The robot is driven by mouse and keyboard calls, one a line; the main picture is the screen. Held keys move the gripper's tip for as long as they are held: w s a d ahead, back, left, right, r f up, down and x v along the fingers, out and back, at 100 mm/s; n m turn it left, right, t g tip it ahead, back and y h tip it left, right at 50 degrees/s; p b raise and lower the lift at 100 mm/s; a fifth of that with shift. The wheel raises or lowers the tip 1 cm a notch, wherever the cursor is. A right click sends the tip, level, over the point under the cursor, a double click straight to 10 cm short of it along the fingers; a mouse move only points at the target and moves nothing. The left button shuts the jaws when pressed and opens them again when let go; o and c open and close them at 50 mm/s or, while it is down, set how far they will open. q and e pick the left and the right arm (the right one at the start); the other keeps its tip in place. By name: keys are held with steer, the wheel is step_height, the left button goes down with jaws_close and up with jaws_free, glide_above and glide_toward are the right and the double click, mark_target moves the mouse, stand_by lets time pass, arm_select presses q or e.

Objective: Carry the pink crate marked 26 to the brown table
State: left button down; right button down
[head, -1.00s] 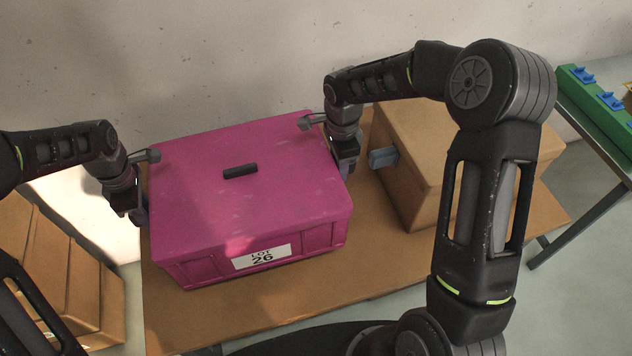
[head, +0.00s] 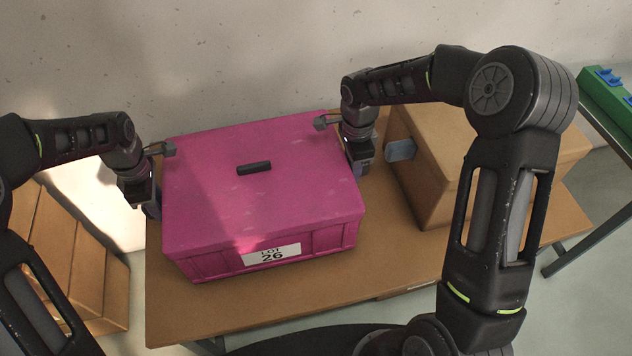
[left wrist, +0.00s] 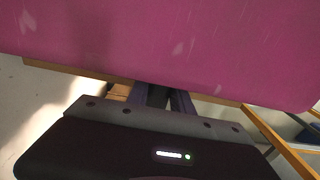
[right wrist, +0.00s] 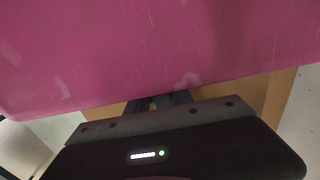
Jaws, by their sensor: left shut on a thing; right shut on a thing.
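The pink crate (head: 225,205) has a closed lid with a black handle and a white label reading LOT 26 on its near side. It is over the left part of the brown table (head: 190,315); I cannot tell whether it touches the top. My left gripper (head: 152,208) is shut on the crate's left side and my right gripper (head: 358,168) is shut on its right side. The crate's side fills the upper part of the left wrist view (left wrist: 170,40) and the right wrist view (right wrist: 160,50). The grasp points themselves are hidden under the rim.
A brown box (head: 430,170) with a grey-blue handle stands on the table just right of my right gripper. More brown boxes (head: 75,245) stand at the lower left. A green tray (head: 608,98) is on another table at the far right. A wall closes the back.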

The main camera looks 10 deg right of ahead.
arm_select(q)
steer(key=shift+f+b, duration=0.3)
steer(key=shift+f, duration=0.2)
arm_select(e)
steer(key=shift+f, duration=0.5)
arm_select(q)
steer(key=c, duration=1.1)
jaws_free()
steer(key=shift+r, duration=0.1)
arm_select(e)
steer(key=c, duration=1.1)
jaws_free()
steer(key=shift+r, duration=0.1)
arm_select(q)
step_height(320, 180, up, 12)
arm_select(e)
steer(key=shift+r, duration=0.1)
step_height(320, 180, up, 12)
steer(key=shift+f, duration=0.1)
arm_select(q)
steer(key=shift+s, duration=0.1)
arm_select(e)
steer(key=shift+s, duration=0.1)
